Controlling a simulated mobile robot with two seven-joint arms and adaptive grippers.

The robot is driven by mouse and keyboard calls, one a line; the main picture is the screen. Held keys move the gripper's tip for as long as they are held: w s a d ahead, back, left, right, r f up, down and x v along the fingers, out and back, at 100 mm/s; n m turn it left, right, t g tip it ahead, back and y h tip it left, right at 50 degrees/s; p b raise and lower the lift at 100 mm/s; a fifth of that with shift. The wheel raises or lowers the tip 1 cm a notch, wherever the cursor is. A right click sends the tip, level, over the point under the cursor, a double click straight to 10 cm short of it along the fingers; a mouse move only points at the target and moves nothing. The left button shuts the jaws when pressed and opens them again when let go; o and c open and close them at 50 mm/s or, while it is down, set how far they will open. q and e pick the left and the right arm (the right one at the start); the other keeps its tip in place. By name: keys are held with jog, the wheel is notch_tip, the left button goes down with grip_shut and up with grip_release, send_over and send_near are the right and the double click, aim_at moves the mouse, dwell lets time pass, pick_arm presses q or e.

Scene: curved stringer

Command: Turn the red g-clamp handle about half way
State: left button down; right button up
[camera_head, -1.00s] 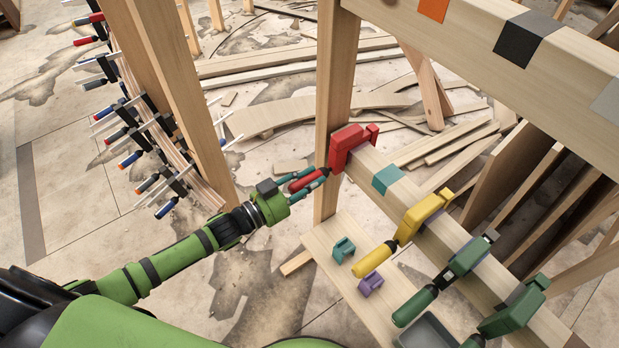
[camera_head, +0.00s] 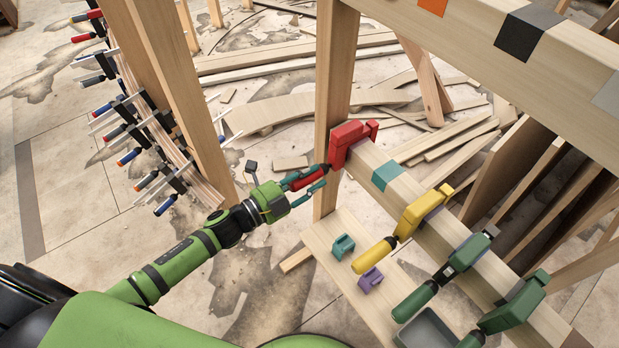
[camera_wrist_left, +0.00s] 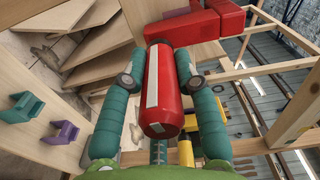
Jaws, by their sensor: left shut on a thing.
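The red g-clamp (camera_head: 347,143) sits on the left end of the wooden beam, by the upright post. Its red handle (camera_head: 311,178) points down and left from the clamp toward my gripper. My left gripper (camera_head: 308,181) is around the handle, shut on it, with one teal finger on each side. In the left wrist view the red handle (camera_wrist_left: 160,95) fills the middle between the two teal fingers, and a pale stripe shows on its side. The clamp body (camera_wrist_left: 195,27) is above it there. My right gripper is not in view.
A yellow clamp (camera_head: 414,216) and green clamps (camera_head: 470,256) sit farther along the beam. A teal bracket (camera_head: 343,246) and a purple bracket (camera_head: 370,279) lie on the lower shelf (camera_head: 325,238). A rack of clamps stands at the left.

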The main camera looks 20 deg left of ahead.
pick_arm(q)
jog(key=shift+m, duration=0.9)
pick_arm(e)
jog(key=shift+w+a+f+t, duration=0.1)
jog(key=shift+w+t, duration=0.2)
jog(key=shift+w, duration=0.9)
pick_arm(q)
jog(key=shift+m, duration=0.3)
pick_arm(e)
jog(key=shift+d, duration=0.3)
pick_arm(q)
jog(key=c, duration=1)
grip_release()
jog(key=shift+s, duration=0.1)
jog(key=v, duration=1.2)
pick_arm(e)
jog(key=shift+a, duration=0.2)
